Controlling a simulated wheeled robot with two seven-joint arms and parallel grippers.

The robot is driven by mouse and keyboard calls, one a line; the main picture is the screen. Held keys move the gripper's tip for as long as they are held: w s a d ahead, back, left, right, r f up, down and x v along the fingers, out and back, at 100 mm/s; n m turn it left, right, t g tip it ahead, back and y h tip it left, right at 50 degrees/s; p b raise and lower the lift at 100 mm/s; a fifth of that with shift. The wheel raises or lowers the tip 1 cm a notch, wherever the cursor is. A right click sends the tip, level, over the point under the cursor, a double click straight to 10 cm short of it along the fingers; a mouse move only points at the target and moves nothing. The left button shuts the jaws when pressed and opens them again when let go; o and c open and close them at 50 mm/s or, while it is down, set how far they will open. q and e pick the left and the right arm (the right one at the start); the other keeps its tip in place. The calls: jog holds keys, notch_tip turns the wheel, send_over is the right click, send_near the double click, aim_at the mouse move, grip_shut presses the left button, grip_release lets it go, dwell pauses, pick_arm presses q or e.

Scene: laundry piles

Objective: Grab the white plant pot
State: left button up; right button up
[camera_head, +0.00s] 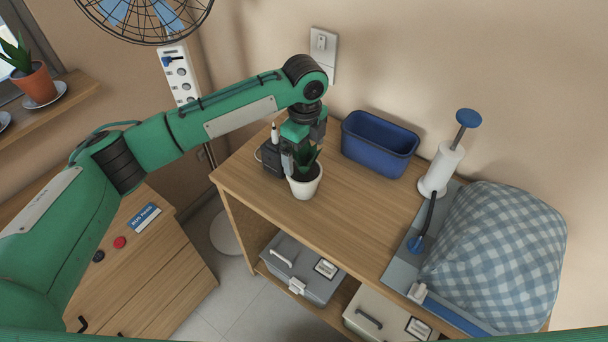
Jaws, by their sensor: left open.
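The white plant pot (304,187) stands upright on the wooden table, near its left front edge. A green leafy plant (308,160) grows in it. My left gripper (292,163) points down at the back left of the pot, close against the plant. It is open, and its fingers partly overlap the leaves. I cannot tell whether a finger touches the pot's rim. My right gripper is not in view.
A black device (271,158) sits just behind and left of the pot. The tabletop (345,213) right of the pot is clear.

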aim_at(304, 169)
pick_arm(q)
jog(key=f, duration=0.3)
jog(key=shift+w+f, duration=0.2)
jog(key=shift+f, duration=0.05)
jog(key=f, duration=0.1)
jog(key=f+p, duration=0.1)
jog(key=f, duration=0.2)
jog(key=shift+s+a+f, duration=0.1)
jog(key=shift+s+f, duration=0.25)
jog(key=shift+f, duration=0.3)
jog(key=c, duration=1.2)
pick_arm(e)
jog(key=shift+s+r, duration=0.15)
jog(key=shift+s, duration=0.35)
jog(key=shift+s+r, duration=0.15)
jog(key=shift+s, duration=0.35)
pick_arm(q)
jog(key=shift+o, duration=0.2)
jog(key=shift+r, duration=0.1)
